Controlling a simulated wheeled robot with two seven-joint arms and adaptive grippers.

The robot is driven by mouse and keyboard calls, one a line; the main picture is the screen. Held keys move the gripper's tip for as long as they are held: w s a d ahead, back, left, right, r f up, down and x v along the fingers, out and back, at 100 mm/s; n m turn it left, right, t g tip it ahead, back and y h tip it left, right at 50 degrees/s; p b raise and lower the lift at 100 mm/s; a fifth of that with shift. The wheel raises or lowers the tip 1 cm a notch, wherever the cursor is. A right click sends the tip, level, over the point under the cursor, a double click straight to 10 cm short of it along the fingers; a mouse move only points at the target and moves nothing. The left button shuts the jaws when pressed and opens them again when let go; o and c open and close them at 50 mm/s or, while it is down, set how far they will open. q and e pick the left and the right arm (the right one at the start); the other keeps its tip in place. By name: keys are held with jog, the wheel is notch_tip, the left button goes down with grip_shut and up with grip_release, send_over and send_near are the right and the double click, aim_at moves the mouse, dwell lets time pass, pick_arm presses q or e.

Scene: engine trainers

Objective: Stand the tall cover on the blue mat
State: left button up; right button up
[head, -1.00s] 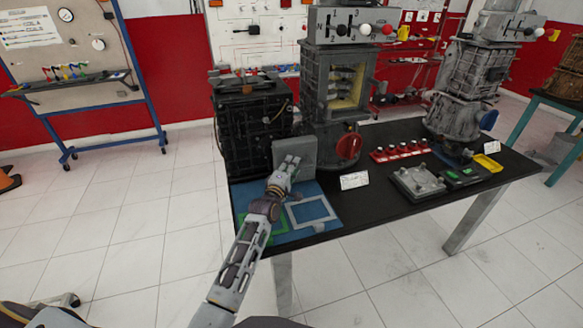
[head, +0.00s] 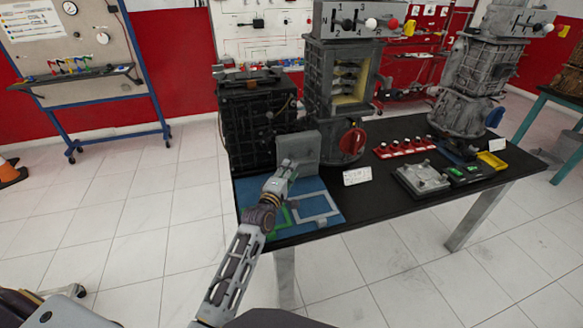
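The tall cover (head: 306,149) is a grey flat plate standing upright at the back of the blue mat (head: 251,191), beside the dark engine block. Its lower left part is hidden by my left gripper. The mat lies on the near left corner of the black table and carries a green outline (head: 278,223) and a white outline (head: 316,206). My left gripper (head: 288,166) is over the mat, just in front of the cover. I cannot tell whether its fingers touch the cover or how far they are open. My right gripper is not in view.
A black engine block (head: 257,125) and a grey cutaway unit with a red knob (head: 352,141) stand close behind. A white card (head: 357,176), red parts (head: 404,147) and a grey plate (head: 421,179) lie to the right on the table. The table's front strip is bare.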

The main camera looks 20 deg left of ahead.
pick_arm(q)
jog(key=s, duration=0.6)
jog(key=shift+a, duration=0.25)
jog(key=shift+f, duration=0.1)
dwell(1.2)
jog(key=shift+o, duration=0.4)
